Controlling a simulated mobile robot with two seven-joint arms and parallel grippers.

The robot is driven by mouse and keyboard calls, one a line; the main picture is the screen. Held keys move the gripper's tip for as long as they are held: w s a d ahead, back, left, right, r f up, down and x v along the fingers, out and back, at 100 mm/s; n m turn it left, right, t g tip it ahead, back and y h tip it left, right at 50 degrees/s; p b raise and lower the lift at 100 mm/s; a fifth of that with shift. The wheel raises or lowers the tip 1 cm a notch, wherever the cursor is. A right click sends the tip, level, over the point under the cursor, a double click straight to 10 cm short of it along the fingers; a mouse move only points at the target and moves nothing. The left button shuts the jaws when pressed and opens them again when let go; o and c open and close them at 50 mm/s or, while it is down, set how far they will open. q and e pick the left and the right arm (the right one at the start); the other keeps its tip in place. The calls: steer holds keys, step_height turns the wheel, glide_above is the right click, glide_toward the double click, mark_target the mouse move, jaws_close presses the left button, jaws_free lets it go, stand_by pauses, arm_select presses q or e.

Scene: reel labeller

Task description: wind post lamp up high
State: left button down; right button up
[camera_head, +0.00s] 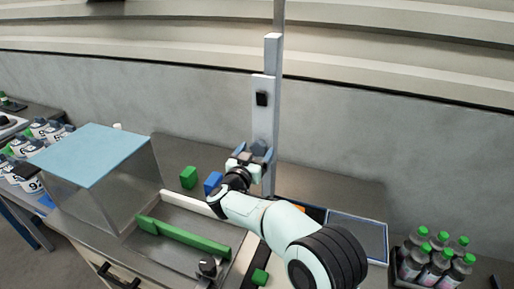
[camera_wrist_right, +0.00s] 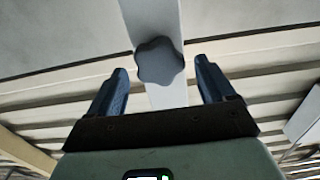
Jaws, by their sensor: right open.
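A tall pale post (camera_head: 271,60) stands upright at the back of the bench, with a white plate bearing a small black part (camera_head: 262,98) on its front. My right gripper (camera_head: 254,154) is in front of the post, below that black part, with its two blue fingers apart. In the right wrist view, a dark lobed knob (camera_wrist_right: 159,60) on the post (camera_wrist_right: 150,18) shows ahead of the open right gripper (camera_wrist_right: 164,80), roughly between its fingertips. The fingers do not close on it. The lamp head is not clearly seen. My left gripper is in neither view.
A clear box with a blue top (camera_head: 92,153) stands at left. A green bar (camera_head: 182,236) lies in a tray left of my arm. Green (camera_head: 188,177) and blue (camera_head: 212,183) blocks sit near the post. A crate of green-capped bottles (camera_head: 437,258) is at right.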

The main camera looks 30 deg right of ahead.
steer(key=shift+w+d, duration=0.5)
steer(key=shift+d, duration=0.05)
steer(key=c, duration=1)
steer(key=shift+c, duration=0.2)
